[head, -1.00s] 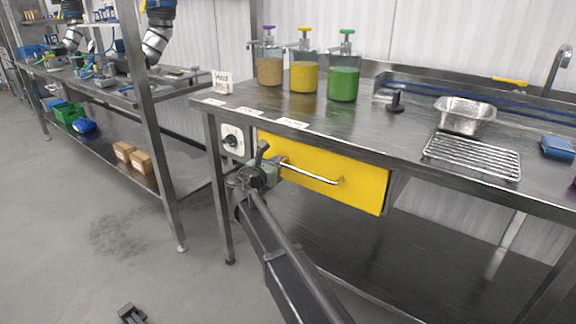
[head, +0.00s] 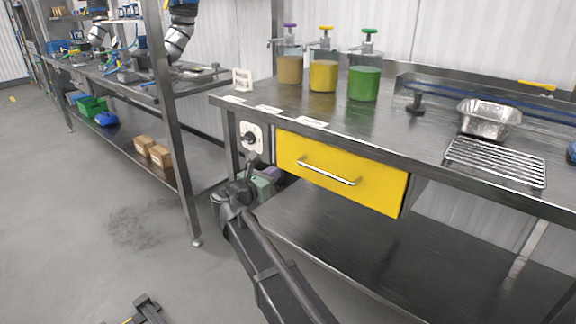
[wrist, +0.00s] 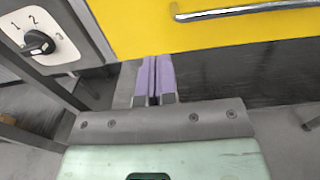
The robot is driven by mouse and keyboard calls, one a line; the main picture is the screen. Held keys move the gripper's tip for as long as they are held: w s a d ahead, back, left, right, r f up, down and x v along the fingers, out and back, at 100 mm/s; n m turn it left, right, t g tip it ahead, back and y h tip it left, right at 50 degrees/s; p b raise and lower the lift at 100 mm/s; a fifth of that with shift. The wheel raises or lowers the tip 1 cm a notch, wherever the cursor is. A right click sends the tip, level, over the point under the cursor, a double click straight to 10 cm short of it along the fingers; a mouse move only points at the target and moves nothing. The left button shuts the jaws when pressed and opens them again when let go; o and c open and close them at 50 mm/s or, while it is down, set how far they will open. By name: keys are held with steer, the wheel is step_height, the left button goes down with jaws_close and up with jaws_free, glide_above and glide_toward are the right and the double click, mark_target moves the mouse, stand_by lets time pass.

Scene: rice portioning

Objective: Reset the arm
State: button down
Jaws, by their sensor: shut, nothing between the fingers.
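My gripper (wrist: 154,80) shows in the wrist view with its two purple fingers close together and nothing between them. In the head view, my gripper (head: 272,174) is low in front of the table, below the left end of the yellow drawer (head: 342,172). The drawer also shows at the top of the wrist view (wrist: 150,25), with its metal handle (wrist: 240,12) to the right, apart from my fingers. The drawer looks shut. My arm reaches up from the bottom of the head view.
A rotary knob (head: 250,138) is on the table's front, left of the drawer. Three dispensers, brown (head: 290,68), yellow (head: 323,75) and green (head: 364,83), stand on top with a metal pan (head: 488,118) and a wire rack (head: 496,161). A shelf unit (head: 172,110) stands left. The floor between is clear.

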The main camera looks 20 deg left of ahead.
steer(key=v, duration=0.3)
steer(key=shift+s+a, duration=0.15)
steer(key=shift+s, duration=0.2)
steer(key=s+d+f+m+g+y, duration=0.1)
steer(key=s+d+f+m+g, duration=0.4)
steer(key=d+m, duration=0.4)
steer(key=s+d+f+m+g, duration=0.3)
steer(key=d+f+m+g, duration=0.2)
steer(key=d+f+m, duration=0.4)
steer(key=s+d+f+m+g+y, duration=0.25)
steer(key=s+d+m, duration=0.4)
steer(key=d, duration=0.75)
steer(key=s+d+f+m+g+y, duration=0.1)
steer(key=s+d+m+g+y, duration=0.45)
steer(key=d, duration=0.75)
step_height(320, 180, up, 33)
steer(key=w+d+m+t+h+p, duration=0.1)
steer(key=h+p, duration=0.1)
steer(key=p, duration=3.1)
steer(key=shift+d+m, duration=0.15)
steer(key=shift+m, duration=0.15)
